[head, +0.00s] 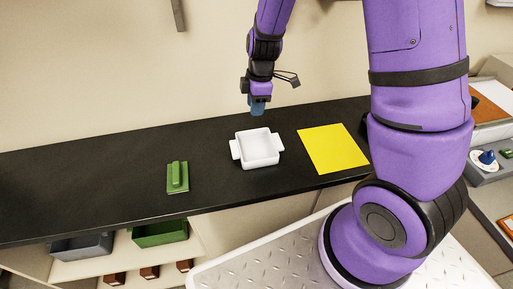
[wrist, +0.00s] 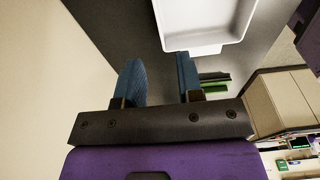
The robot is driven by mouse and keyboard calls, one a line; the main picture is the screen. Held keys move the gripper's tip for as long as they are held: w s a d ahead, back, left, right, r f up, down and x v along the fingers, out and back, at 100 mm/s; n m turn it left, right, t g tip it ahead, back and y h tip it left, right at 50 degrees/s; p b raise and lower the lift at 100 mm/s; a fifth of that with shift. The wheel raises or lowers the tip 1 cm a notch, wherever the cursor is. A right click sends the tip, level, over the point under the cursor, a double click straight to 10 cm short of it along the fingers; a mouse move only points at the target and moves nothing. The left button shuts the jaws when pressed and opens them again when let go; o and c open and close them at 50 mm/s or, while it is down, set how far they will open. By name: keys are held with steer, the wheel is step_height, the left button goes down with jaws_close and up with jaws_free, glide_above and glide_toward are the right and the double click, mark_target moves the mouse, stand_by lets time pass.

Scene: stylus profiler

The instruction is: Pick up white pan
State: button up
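The white pan (head: 257,148) is a square dish with two side handles, upright on the black counter. In the wrist view the white pan (wrist: 203,22) shows at the top, beyond the fingertips and partly cut off by the frame edge. My gripper (head: 257,106) is above and behind the pan in the head view, pointing down. In the wrist view the blue fingers of my gripper (wrist: 160,78) stand apart with nothing between them, so it is open and empty. The fingers do not appear to touch the pan.
A green block-like object (head: 177,177) lies on the black counter (head: 90,185) left of the pan. A flat yellow sheet (head: 333,148) lies to the right. The wall is close behind the counter. Grey (head: 82,246) and green (head: 160,233) bins sit on the shelf below.

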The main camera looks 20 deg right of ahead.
mark_target(252, 131)
steer(key=shift+w+a+f, duration=0.1)
steer(key=shift+a+f, duration=0.1)
steer(key=shift+f, duration=1.55)
steer(key=shift+w+a+f, duration=0.1)
steer(key=shift+a+f, duration=0.05)
steer(key=shift+f, duration=1.6)
steer(key=shift+w+a+f, duration=0.1)
steer(key=shift+a+f, duration=0.1)
steer(key=shift+f, duration=1.55)
steer(key=shift+s, duration=0.1)
jaws_close()
